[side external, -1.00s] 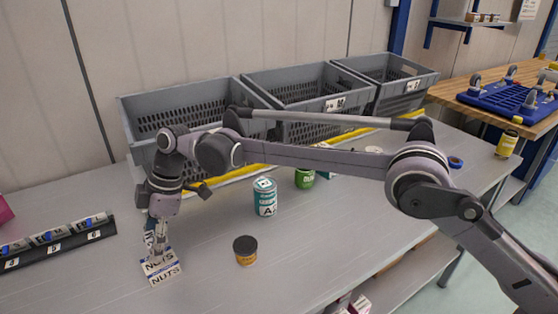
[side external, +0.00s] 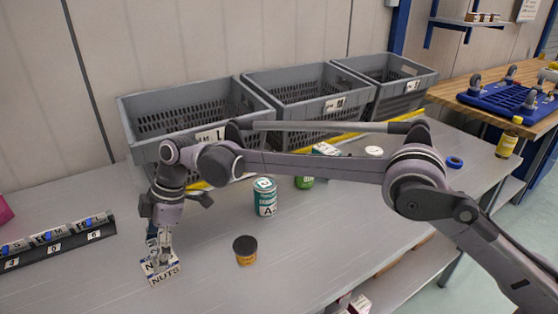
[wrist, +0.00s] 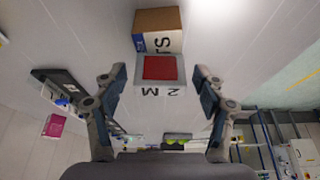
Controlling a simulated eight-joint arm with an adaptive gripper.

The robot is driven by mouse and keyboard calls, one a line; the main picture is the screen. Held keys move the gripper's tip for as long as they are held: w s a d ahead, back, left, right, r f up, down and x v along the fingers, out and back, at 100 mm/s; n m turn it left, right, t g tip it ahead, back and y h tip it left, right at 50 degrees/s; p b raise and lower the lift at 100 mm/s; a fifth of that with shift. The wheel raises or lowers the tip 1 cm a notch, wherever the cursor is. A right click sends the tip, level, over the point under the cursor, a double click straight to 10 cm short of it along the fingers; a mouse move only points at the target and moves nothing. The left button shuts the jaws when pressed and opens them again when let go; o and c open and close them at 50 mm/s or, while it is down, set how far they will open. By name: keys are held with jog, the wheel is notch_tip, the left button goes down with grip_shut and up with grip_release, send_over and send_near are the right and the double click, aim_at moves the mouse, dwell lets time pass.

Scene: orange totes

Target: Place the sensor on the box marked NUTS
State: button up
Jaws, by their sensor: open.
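The NUTS box (side external: 166,279) stands on the grey table at the front left in the side view, its lettered label facing the camera. In the wrist view, a box with a brown top (wrist: 157,20) and a lettered white side lies beyond the fingers. A small pale block with a red face (wrist: 160,68) and dark characters beside it sits close to that box; it may be the sensor, but I cannot tell surely. My gripper (wrist: 161,88) is open, its fingers to either side of the block with gaps. In the side view my gripper (side external: 161,251) points down just over the NUTS box.
An orange jar with a dark lid (side external: 245,250) stands to the right. A teal-and-white can (side external: 265,198) and a green can (side external: 304,182) stand farther back. Grey crates (side external: 190,112) line the back. A dark labelled rack (side external: 60,248) lies at left. The front table is mostly clear.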

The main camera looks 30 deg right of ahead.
jog(key=v, duration=1.2)
jog(key=s+d+r+m+t, duration=0.15)
jog(key=d+r+m, duration=0.35)
jog(key=d, duration=0.7)
jog(key=s+d+r+m+t+h, duration=0.1)
jog(key=s+d+m+t, duration=0.3)
jog(key=d, duration=0.8)
jog(key=s+d+f+m+t+h, duration=0.1)
jog(key=s+d+f+m, duration=0.3)
jog(key=s+d, duration=0.4)
jog(key=s+d+f+m+h, duration=0.2)
jog(key=s+d+f+m, duration=0.3)
jog(key=s+d, duration=0.3)
jog(key=shift+s+f+t, duration=0.35)
jog(key=shift+s+f, duration=0.3)
jog(key=shift+s, duration=0.5)
